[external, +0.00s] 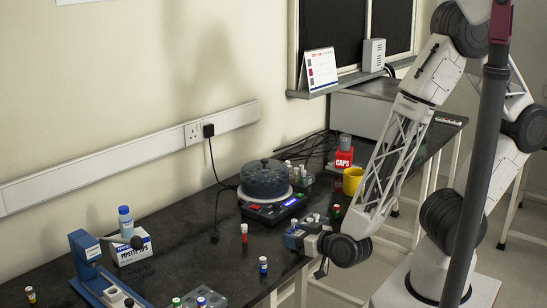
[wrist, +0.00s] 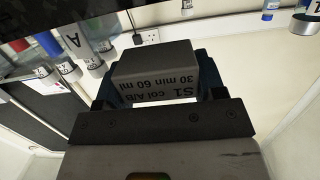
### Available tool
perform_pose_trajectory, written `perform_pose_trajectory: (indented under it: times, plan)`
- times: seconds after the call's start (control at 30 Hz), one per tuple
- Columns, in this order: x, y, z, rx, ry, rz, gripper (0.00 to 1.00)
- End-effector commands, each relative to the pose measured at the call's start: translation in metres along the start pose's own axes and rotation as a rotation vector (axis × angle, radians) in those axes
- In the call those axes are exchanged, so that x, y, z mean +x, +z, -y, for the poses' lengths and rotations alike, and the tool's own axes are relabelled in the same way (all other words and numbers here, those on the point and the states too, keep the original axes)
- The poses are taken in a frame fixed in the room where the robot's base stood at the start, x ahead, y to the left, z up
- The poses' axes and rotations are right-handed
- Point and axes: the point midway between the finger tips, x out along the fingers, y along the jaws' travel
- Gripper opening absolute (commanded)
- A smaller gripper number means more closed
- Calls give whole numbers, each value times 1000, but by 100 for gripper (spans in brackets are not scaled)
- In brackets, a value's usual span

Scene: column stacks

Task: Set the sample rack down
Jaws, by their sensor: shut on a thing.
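My gripper (external: 295,240) is low over the front edge of the dark bench, right of the centrifuge-like device. In the wrist view, its dark blue fingers (wrist: 157,84) are shut on a dark grey block (wrist: 155,62) with the printed label "S1 col A/B 30 min 60 ml". I take this block to be part of the sample rack; the rest is hidden. Several capped vials (external: 316,217) show just behind my gripper in the external view. I cannot tell whether they stand in the held rack, nor whether it touches the bench.
The round lidded device (external: 265,180) stands behind left of my gripper. A yellow cup (external: 353,181) and red CAPS box (external: 344,159) are behind. Another vial rack (external: 205,300) sits at the front.

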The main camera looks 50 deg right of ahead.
Motion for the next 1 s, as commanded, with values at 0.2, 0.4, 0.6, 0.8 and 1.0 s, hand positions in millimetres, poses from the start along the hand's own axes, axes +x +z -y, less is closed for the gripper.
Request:
perform_pose_trajectory:
  times: [0.2, 0.4, 0.6, 0.8, 1.0]
  plan:
    - [21, -1, 13, 0, 0, 0, 40]
    - [24, -1, 15, 0, 0, 0, 40]
    - [24, -1, 15, 0, 0, 0, 40]
    - [34, -1, 20, 0, 1, 0, 40]
    - [44, 16, 25, -3, -1, 2, 40]
